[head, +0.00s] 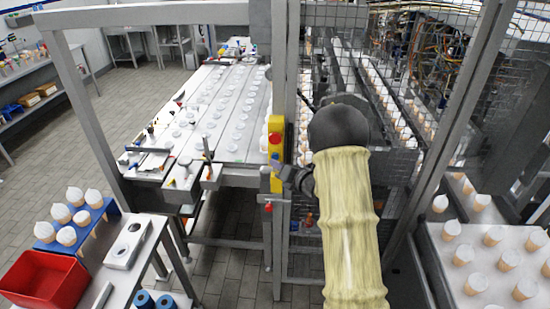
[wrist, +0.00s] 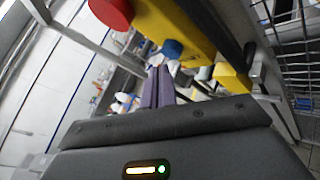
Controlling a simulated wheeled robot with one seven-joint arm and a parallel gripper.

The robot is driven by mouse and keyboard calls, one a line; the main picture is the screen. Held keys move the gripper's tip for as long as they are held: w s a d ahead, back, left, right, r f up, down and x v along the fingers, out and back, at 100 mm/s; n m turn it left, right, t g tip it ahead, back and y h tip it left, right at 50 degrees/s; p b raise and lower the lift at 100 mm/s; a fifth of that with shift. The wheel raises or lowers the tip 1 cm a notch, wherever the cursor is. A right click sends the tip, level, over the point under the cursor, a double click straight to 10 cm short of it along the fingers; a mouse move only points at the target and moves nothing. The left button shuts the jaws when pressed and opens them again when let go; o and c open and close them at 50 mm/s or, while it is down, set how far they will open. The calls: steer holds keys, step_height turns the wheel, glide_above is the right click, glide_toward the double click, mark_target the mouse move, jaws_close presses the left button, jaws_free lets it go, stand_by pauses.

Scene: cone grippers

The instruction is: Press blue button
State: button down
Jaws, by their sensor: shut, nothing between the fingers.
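The yellow button box (head: 275,133) is fixed on a grey upright post near the middle of the head view. A red button (head: 275,139) sits on its face. The wrist view shows the yellow box (wrist: 190,22), the red button (wrist: 110,12) and the blue button (wrist: 172,48). My gripper (wrist: 160,68) is shut and empty, with its tips just below the blue button in that view. I cannot tell whether they touch it.
A wire mesh fence (head: 335,60) stands right of the post. A long table (head: 235,115) with rows of white items is behind at left. A red bin (head: 43,280) and cones in a blue rack (head: 75,230) are at lower left. Several cones stand on a table (head: 490,270) at right.

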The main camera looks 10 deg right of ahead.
steer(key=shift+w+f+b, duration=0.1)
steer(key=shift+w+b, duration=0.05)
steer(key=shift+b, duration=0.25)
stand_by(0.4)
steer(key=shift+w+d+b, duration=0.25)
steer(key=shift+w+b, duration=0.4)
steer(key=shift+b, duration=0.05)
stand_by(0.9)
stand_by(0.3)
steer(key=shift+s+a+b, duration=0.25)
steer(key=shift+s+b, duration=0.6)
steer(key=shift+b, duration=0.05)
steer(key=s+b, duration=0.1)
steer(key=s+a+b, duration=0.1)
steer(key=s, duration=0.1)
steer(key=s+b, duration=0.1)
steer(key=shift+s+a+b, duration=0.25)
steer(key=shift+s+b, duration=0.1)
steer(key=shift+b, duration=0.05)
stand_by(0.4)
